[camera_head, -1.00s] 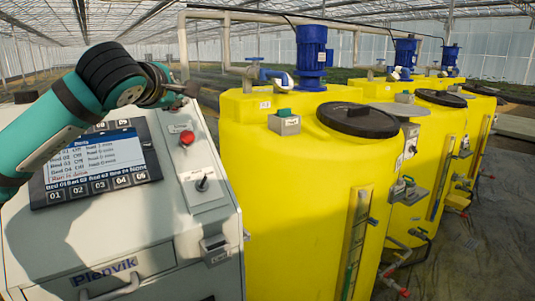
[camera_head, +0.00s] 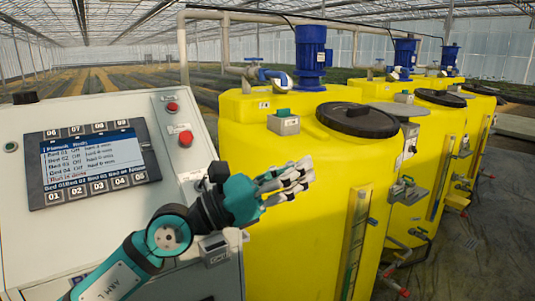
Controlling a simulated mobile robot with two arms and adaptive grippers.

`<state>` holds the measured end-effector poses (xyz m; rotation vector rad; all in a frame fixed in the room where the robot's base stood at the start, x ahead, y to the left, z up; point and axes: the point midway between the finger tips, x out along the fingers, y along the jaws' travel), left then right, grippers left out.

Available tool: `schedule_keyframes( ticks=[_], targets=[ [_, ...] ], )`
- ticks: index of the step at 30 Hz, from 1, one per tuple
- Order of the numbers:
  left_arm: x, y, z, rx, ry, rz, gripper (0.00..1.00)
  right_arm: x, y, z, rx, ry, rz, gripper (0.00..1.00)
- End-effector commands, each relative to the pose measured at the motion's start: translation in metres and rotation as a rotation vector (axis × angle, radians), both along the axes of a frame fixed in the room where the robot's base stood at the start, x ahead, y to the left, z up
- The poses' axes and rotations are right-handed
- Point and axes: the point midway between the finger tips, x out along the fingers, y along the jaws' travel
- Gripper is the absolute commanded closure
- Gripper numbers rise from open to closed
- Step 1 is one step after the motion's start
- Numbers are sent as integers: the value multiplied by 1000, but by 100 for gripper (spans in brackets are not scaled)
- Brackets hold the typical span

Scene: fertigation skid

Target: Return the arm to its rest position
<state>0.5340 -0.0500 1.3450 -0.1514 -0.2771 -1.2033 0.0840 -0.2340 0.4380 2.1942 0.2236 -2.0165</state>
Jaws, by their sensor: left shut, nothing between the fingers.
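My left arm (camera_head: 170,235) comes in from the lower left, teal and black, and crosses in front of the control cabinet's lower right part. My left gripper (camera_head: 306,169) is shut and empty. Its grey fingers point right, in front of the nearest yellow tank (camera_head: 320,225), and I cannot tell how far apart they are from the tank wall. The arm hides part of the cabinet front, including the switch below the red button. My right gripper is not in view.
The grey control cabinet (camera_head: 60,240) carries a screen (camera_head: 92,160), a red button (camera_head: 185,138) and a smaller red one (camera_head: 171,107). Yellow tanks with black lids (camera_head: 358,120) and blue motors (camera_head: 311,55) stand in a row to the right. Dark floor (camera_head: 470,260) lies open at the lower right.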

Motion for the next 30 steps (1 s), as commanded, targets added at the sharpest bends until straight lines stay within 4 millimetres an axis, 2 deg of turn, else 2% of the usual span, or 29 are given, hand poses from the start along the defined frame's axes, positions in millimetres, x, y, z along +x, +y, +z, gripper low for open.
schedule_keyframes(
  ticks=[1,2,5,8,9,11,12,14,15,17,18,21,24,27,28,30],
  targets=[
    [-8,9,0,-182,122,-42,100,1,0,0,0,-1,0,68],
    [-10,18,2,-292,193,-57,100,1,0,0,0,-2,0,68],
    [-4,60,-3,-652,437,-73,100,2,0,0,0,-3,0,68],
    [12,113,-34,-1007,693,-34,100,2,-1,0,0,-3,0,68],
    [19,135,-55,-1145,795,-2,100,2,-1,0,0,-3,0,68],
    [25,165,-91,-1331,936,55,100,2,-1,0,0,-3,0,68],
    [26,182,-116,-1442,1021,98,100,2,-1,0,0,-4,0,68],
    [24,204,-156,-1596,1142,172,100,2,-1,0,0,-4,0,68],
    [19,217,-184,-1690,1217,227,100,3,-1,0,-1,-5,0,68],
    [9,232,-226,-1826,1326,315,100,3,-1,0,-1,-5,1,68],
    [-2,241,-254,-1908,1394,381,100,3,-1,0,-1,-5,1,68],
    [-37,257,-321,-2100,1554,559,100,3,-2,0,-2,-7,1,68],
    [-81,265,-376,-2259,1693,749,100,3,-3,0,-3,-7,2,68],
    [-124,266,-415,-2369,1796,922,100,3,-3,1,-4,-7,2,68],
    [-136,266,-424,2365,-1798,-959,100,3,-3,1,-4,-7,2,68],
    [-162,265,-441,2265,-1736,-996,100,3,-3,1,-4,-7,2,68]
  ],
)
